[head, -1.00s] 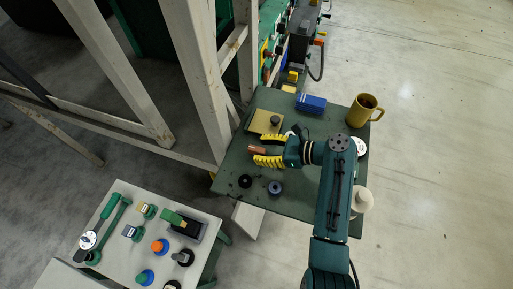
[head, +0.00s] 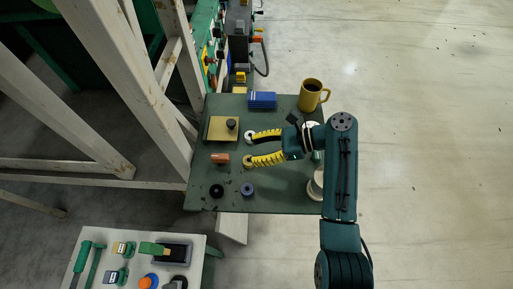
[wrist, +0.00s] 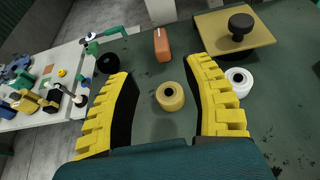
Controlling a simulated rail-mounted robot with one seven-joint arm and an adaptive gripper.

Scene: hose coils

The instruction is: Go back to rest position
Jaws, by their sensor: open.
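My gripper (head: 252,149) has two yellow ribbed fingers, spread open and empty above the green table (head: 285,195). In the wrist view, my gripper (wrist: 160,72) has a yellow coil (wrist: 170,96) in the gap between its fingers, below them and not clearly touched. A copper-coloured block (head: 220,158) lies on the table just beyond the fingertips; it also shows in the wrist view (wrist: 162,45). A white coil (wrist: 238,82) lies right of the right finger. A black coil (head: 217,190) and a blue-grey coil (head: 248,189) lie near the table's front edge.
A brass plate with a black knob (head: 222,130), a blue box (head: 262,99) and a yellow mug (head: 311,97) stand around my gripper. A white round object (head: 316,185) is partly behind my arm. A pale table (head: 100,245) with several parts stands lower left. Open floor lies right.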

